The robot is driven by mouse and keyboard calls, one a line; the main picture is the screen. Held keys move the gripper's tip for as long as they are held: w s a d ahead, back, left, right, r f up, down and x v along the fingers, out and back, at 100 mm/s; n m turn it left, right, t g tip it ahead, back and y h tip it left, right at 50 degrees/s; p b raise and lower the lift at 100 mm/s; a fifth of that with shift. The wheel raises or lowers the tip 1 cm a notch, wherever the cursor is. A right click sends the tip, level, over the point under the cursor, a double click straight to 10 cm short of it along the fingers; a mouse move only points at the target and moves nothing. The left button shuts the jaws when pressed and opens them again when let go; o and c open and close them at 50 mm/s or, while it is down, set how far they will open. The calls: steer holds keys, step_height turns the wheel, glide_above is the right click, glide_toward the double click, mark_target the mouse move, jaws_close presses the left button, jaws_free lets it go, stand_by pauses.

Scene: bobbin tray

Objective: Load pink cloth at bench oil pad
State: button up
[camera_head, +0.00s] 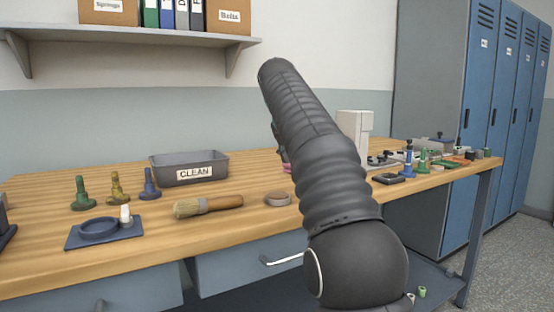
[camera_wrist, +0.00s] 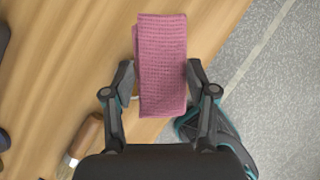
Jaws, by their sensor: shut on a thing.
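The pink cloth (camera_wrist: 162,50) is a folded, textured strip between the two fingers of my gripper (camera_wrist: 161,78), which is shut on it in the wrist view. The cloth is above the bench's edge, with wood to its left and grey floor to its right. In the head view my arm hides most of the gripper, and only a small pink patch (camera_head: 287,168) shows beside the arm. A blue-grey plate with a round ring (camera_head: 77,240) and a small white-topped bottle (camera_head: 126,217) sits at the bench's front left; I cannot tell if it is the oil pad.
A grey bin marked CLEAN (camera_head: 222,166) stands at the back of the bench. A brush (camera_head: 208,206) and a round tan disc (camera_head: 278,199) lie near the front. Green, yellow and blue bobbin-like pieces (camera_head: 116,188) stand at left. Several small parts crowd the right end.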

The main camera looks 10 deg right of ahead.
steer(key=n, duration=0.2)
glide_above(278, 193)
steer(key=s, duration=0.2)
steer(key=shift+a+f+t+y, duration=0.2)
steer(key=shift+a+t+y, duration=0.1)
steer(key=shift+a+y, duration=0.15)
steer(key=shift+f+b, duration=0.75)
steer(key=shift+f, duration=1.6)
steer(key=shift+f+b, duration=0.55)
steer(key=shift+b, duration=0.2)
steer(key=shift+f+b, duration=0.3)
steer(key=shift+f, duration=0.2)
step_height(278, 193, up, 3)
steer(key=p, duration=0.3)
steer(key=shift+f, duration=0.1)
steer(key=shift+w+r+p, duration=0.1)
steer(key=shift+r+p, duration=0.2)
steer(key=shift+r, duration=1.85)
